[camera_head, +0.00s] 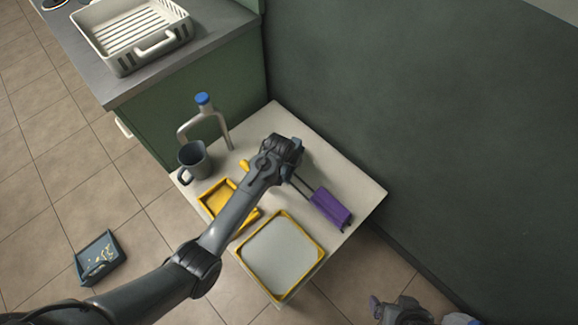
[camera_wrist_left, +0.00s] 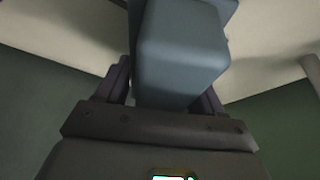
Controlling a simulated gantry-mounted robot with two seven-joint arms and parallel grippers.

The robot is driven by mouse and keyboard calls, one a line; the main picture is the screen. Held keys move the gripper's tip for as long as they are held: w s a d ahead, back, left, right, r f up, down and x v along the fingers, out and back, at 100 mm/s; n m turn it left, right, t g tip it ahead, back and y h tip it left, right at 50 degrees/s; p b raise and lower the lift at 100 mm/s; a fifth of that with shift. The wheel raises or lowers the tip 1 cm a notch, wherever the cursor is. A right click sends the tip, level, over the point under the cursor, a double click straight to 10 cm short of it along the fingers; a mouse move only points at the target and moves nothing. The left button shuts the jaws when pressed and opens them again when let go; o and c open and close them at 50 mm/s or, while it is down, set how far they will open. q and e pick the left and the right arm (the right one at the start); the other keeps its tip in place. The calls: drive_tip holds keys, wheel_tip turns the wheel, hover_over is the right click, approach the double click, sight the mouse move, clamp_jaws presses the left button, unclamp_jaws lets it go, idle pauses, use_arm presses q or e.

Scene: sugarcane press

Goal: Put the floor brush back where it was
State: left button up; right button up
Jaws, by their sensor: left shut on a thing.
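My left gripper (camera_head: 287,147) is above the back part of the small white table. In the left wrist view its fingers (camera_wrist_left: 162,92) are shut on a smooth blue-grey block, which I take for the floor brush (camera_wrist_left: 180,55). In the head view the gripper and arm hide the brush, so its bristles and tilt cannot be told. A blue-grey dustpan (camera_head: 100,258) with yellowish bits in it lies on the floor at the left. Part of what looks like my right arm shows at the bottom right edge; its jaws cannot be made out.
The white table (camera_head: 358,187) holds a press frame with blue cap (camera_head: 203,99), a dark mug (camera_head: 194,158), a yellow tray (camera_head: 214,196), a yellow-rimmed tray (camera_head: 318,243) and a purple block (camera_head: 330,208). A counter (camera_head: 215,40) bears a white rack (camera_head: 97,50). Floor is free around the dustpan.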

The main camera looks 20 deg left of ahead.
use_arm(q)
wheel_tip(320, 180, down, 4)
drive_tip(key=b, duration=0.3)
drive_tip(key=shift+a, duration=0.1)
drive_tip(key=shift+f, duration=0.1)
drive_tip(key=shift+f, duration=0.3)
drive_tip(key=o, duration=1.2)
